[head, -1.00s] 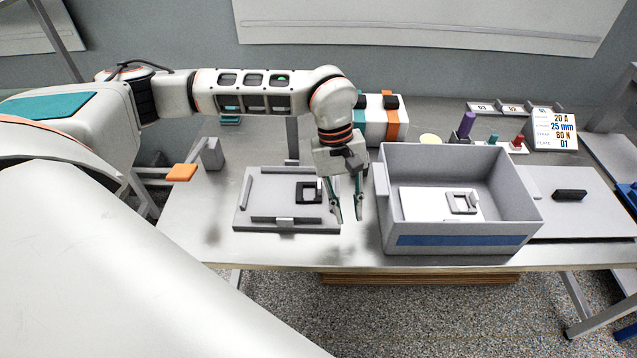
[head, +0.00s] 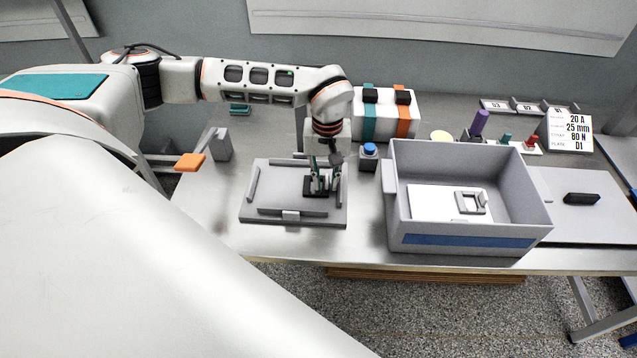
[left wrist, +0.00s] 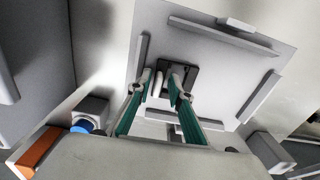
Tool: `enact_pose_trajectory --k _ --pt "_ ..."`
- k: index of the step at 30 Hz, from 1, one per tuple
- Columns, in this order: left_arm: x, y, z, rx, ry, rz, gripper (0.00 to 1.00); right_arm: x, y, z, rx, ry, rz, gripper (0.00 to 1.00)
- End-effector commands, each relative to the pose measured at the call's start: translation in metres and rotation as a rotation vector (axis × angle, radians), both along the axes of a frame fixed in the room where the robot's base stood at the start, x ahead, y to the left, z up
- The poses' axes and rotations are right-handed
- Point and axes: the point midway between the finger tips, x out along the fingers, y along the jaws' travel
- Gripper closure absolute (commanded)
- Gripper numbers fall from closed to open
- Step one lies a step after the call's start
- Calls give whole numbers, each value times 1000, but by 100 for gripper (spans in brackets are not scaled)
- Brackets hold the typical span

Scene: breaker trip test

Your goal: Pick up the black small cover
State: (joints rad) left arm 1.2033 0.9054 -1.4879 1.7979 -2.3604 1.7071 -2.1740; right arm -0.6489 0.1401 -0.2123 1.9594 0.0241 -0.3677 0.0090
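The black small cover (head: 309,193) lies on the grey raised-edge plate (head: 275,205) on the table. It is a dark square frame near the plate's right side. My left gripper (head: 325,181) points down over it with its green-padded fingers apart on either side of the cover's upright part. In the left wrist view the cover (left wrist: 188,72) shows just beyond the fingertips (left wrist: 165,90). The fingers partly hide it, and I cannot tell whether they touch it. My right gripper is not in view.
A grey bin (head: 470,241) right of the plate holds a white block with a grey frame. A grey panel with a black handle (head: 582,199) lies far right. The table in front of the plate is clear.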

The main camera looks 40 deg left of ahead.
Motion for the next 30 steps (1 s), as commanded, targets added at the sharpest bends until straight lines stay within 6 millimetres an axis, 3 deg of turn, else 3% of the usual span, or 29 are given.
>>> enact_pose_trajectory --k 8,10,11,23,30 --pt "0 -1 -3 -1 -2 0 80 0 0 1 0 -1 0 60" --pt "0 0 -3 -1 -2 0 98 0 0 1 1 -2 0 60" --pt "0 0 -3 -1 -2 0 100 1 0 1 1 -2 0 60" --pt "1 0 -1 -1 -2 0 100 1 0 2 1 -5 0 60" --pt "2 0 21 -1 -6 0 100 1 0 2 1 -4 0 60"
